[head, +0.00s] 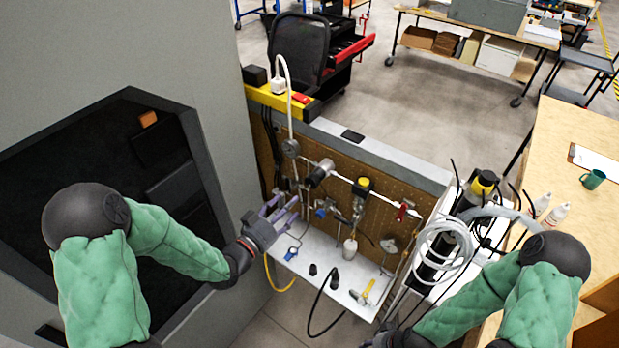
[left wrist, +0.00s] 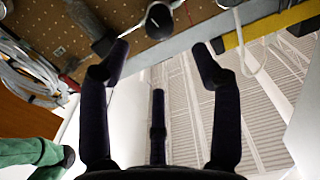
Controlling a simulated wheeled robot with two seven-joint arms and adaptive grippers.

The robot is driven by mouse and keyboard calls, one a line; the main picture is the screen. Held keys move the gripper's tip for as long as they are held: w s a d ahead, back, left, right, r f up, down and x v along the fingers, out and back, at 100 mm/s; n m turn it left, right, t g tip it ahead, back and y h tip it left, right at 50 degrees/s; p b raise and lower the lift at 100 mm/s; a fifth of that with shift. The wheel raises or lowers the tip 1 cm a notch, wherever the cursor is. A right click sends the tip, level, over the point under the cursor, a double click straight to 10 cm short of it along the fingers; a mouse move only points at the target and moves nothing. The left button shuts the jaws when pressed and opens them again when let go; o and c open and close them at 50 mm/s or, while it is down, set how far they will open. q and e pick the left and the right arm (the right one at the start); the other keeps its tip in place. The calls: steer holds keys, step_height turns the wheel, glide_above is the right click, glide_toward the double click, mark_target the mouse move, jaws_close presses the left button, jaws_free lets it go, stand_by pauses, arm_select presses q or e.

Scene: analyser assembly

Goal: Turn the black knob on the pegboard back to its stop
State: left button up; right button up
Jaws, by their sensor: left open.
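The black knob (head: 318,173) sticks out from the brown pegboard (head: 408,224), at the left end of a white pipe.
A round grey gauge (head: 291,148) is left of the knob. A yellow-and-black regulator (head: 361,187) and a red-handled valve (head: 405,211) are to its right. The white shelf (head: 318,266) below holds small black parts and a yellow-handled tool (head: 367,291). Coiled tubing (head: 440,250) crowds the right.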

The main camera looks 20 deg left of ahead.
mark_target(310, 183)
arm_select(q)
steer(key=p+x, duration=0.1)
steer(key=x, duration=0.9)
steer(key=shift+w, duration=0.2)
steer(key=c, duration=1.1)
